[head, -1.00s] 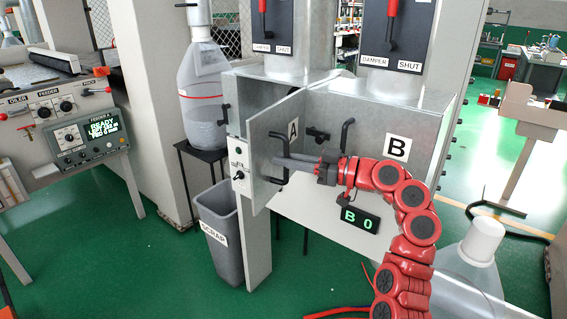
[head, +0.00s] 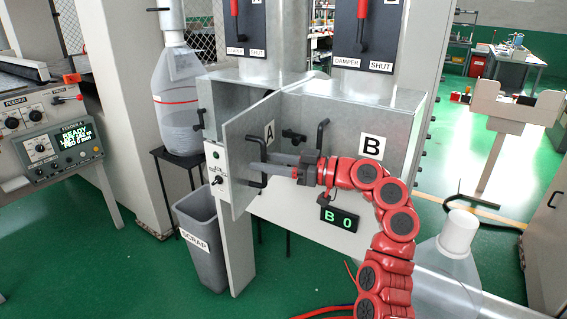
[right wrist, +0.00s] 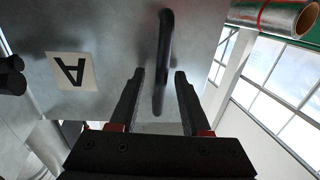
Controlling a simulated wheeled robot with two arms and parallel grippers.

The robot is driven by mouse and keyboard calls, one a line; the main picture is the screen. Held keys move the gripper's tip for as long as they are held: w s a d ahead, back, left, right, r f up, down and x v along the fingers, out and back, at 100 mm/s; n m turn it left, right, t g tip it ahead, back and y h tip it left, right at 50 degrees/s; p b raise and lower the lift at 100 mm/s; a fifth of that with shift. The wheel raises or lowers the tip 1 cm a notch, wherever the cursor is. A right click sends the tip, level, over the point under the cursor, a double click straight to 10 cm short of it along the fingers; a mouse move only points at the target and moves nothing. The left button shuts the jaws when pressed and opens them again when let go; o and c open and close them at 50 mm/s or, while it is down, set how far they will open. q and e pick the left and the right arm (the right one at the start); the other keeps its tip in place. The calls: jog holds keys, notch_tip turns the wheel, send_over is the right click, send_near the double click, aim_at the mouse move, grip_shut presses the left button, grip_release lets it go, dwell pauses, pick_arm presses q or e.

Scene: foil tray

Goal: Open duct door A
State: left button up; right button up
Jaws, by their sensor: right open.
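Duct door A (head: 237,165) is a grey metal panel with an "A" label, standing swung out from the duct box, with a dark gap behind it at the left. Its black bar handle (head: 250,183) is partly covered by my right gripper (head: 273,164). The right gripper is open in front of the door. In the right wrist view, the handle (right wrist: 163,50) appears between the two spread fingers (right wrist: 159,78), with no visible contact. Door A (right wrist: 115,35) fills the left and centre there. My left gripper is not in view.
Door B's panel (head: 395,130) with its black handle (head: 322,136) is right of door A. A switch box (head: 216,170) and a grey scrap bin (head: 203,245) stand left below. Green floor (head: 110,275) is free at front left.

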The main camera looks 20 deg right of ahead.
jog(key=v, duration=1.7)
jog(key=shift+d, duration=0.1)
